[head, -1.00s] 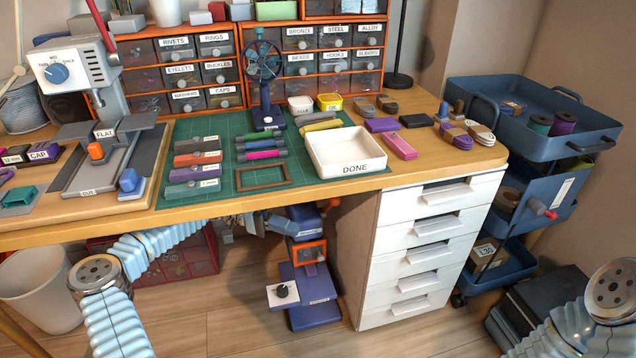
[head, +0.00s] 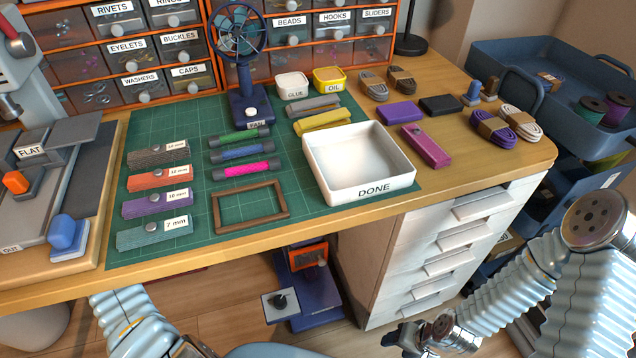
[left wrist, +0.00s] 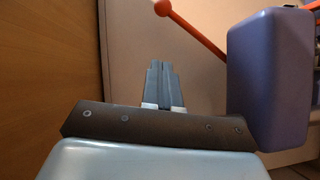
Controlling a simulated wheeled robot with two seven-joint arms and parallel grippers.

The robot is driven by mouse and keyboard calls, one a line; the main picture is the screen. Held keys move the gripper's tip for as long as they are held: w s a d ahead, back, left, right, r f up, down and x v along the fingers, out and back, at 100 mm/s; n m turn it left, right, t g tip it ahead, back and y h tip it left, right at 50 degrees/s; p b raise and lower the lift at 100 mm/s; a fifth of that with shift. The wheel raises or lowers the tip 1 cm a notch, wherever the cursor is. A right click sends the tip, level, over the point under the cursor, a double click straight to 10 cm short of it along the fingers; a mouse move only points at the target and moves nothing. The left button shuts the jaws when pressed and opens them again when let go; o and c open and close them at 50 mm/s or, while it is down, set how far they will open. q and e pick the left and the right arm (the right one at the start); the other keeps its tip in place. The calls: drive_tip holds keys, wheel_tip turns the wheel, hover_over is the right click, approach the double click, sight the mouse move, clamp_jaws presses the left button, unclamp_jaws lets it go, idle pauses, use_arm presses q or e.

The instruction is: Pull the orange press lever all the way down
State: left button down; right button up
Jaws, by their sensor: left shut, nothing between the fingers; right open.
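In the left wrist view the orange lever (left wrist: 195,33) is a slanting rod with a ball at its upper left end. It runs down to the right toward a blue-purple block (left wrist: 268,80). My left gripper (left wrist: 162,70) is shut and empty, its tips below the ball and apart from the rod in the picture. In the head view a blue device with an orange frame (head: 307,257) stands under the table; its lever cannot be made out there. My left gripper is not visible in the head view. My right gripper (head: 400,341) is open, low and right of that device.
The wooden table edge (head: 470,183) and white drawers (head: 440,250) lie above and right of the device. The tabletop holds a green mat (head: 300,218), a white DONE tray (head: 362,190) and another press with a red handle (head: 18,42). A blue cart (head: 520,60) stands right.

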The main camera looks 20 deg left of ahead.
idle(0.4)
use_arm(q)
drive_tip(key=s+d+f+p, duration=0.1)
drive_tip(key=s+d+p, duration=0.1)
drive_tip(key=d, duration=1)
drive_tip(key=shift+s+d+f, duration=0.3)
drive_tip(key=shift+d+f, duration=0.05)
drive_tip(key=shift+f, duration=0.05)
drive_tip(key=shift+s, duration=0.1)
